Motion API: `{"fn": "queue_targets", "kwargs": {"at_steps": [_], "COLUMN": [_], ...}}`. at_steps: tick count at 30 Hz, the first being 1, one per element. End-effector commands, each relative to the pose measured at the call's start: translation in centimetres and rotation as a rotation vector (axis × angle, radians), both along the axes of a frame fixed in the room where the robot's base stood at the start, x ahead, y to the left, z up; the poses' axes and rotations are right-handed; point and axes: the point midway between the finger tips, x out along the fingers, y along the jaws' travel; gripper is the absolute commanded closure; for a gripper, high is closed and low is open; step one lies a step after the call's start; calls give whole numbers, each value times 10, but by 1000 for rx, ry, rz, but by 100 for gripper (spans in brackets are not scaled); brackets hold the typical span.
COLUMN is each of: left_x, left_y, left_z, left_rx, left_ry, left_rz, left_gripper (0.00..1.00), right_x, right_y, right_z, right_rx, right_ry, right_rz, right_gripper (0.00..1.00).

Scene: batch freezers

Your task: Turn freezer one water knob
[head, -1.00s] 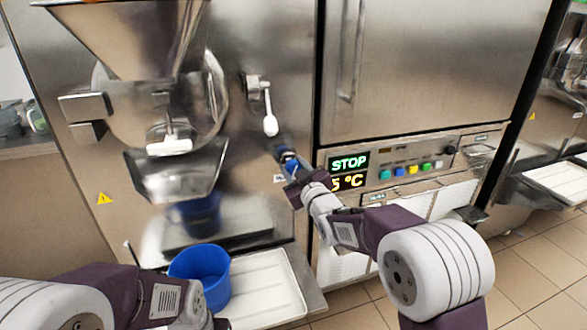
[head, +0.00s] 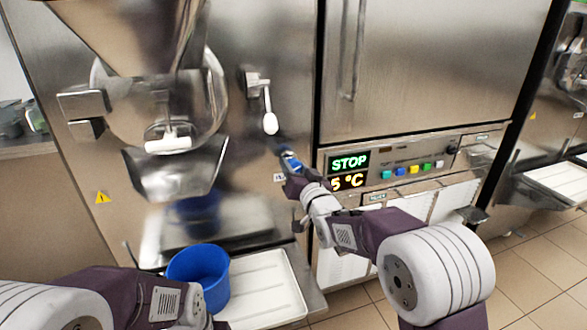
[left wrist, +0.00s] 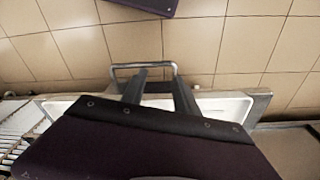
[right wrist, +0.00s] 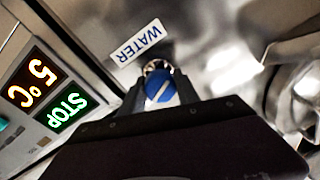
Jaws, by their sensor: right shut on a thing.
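The blue water knob (right wrist: 160,88), with a white line slanting across its face, is on the steel front of the freezer on the left. A WATER label (right wrist: 138,43) is beside it. My right gripper (right wrist: 161,83) is shut on the knob, one finger on each side. In the head view the knob (head: 291,163) shows partly at the tip of my right gripper (head: 289,170). My left gripper (left wrist: 157,76) is open and empty above the white tray (left wrist: 210,104); its fingers are hidden in the head view.
A white-ended lever (head: 268,112) hangs above the knob. The lit STOP display (head: 349,162) and coloured buttons (head: 412,169) are right of the knob. Tiled floor (head: 535,265) is clear at lower right.

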Motion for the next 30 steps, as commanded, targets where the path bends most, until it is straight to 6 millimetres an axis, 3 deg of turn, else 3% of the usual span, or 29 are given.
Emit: {"fn": "queue_targets", "kwargs": {"at_steps": [15,30], "left_x": [0,0], "left_y": [0,0], "left_z": [-6,-6], "left_rx": [0,0], "left_ry": [0,0], "left_rz": [0,0], "left_gripper": [64,64], "right_x": [0,0], "right_y": [1,1], "right_z": [-2,-2], "right_rx": [330,409], "right_ry": [111,138], "right_rz": [2,1], "right_gripper": [100,100]}}
